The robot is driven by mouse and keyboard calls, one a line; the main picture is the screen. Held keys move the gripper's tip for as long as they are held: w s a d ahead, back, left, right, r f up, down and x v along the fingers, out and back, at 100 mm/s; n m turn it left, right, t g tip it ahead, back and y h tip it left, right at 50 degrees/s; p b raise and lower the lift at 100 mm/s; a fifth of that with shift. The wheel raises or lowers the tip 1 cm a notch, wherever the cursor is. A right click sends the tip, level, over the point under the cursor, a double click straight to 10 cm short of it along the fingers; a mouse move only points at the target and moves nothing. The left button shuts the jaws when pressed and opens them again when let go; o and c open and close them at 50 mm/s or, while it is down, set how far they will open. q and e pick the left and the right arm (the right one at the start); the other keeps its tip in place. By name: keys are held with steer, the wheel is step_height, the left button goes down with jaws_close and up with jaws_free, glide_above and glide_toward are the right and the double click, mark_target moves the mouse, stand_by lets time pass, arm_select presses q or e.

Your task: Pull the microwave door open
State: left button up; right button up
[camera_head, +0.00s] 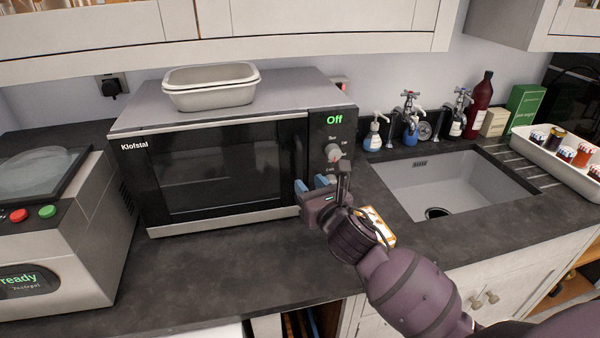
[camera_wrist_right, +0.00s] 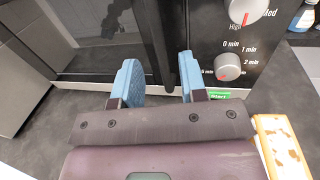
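The microwave (camera_head: 220,150) stands on the dark counter with its black glass door (camera_head: 215,165) shut. The door's dark upright handle (camera_head: 298,150) is at the door's right edge, beside the control panel with its "Off" display. My right gripper (camera_head: 312,185) is at the lower right front of the microwave, near the handle's lower end. In the right wrist view its two blue fingers (camera_wrist_right: 158,82) are apart, with the dark handle (camera_wrist_right: 152,45) lined up between them. I cannot tell whether they touch it. My left gripper is not in view.
A pale dish (camera_head: 210,95) sits on top of the microwave. A grey appliance (camera_head: 60,245) stands on the left. The sink (camera_head: 450,185) and a white tray of jars (camera_head: 545,155) are on the right. A small patterned box (camera_head: 378,228) lies near my right wrist. Counter in front of the door is clear.

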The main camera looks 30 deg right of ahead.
mark_target(301, 175)
steer(key=shift+w+d, duration=0.1)
steer(key=shift+w, duration=2.65)
jaws_close()
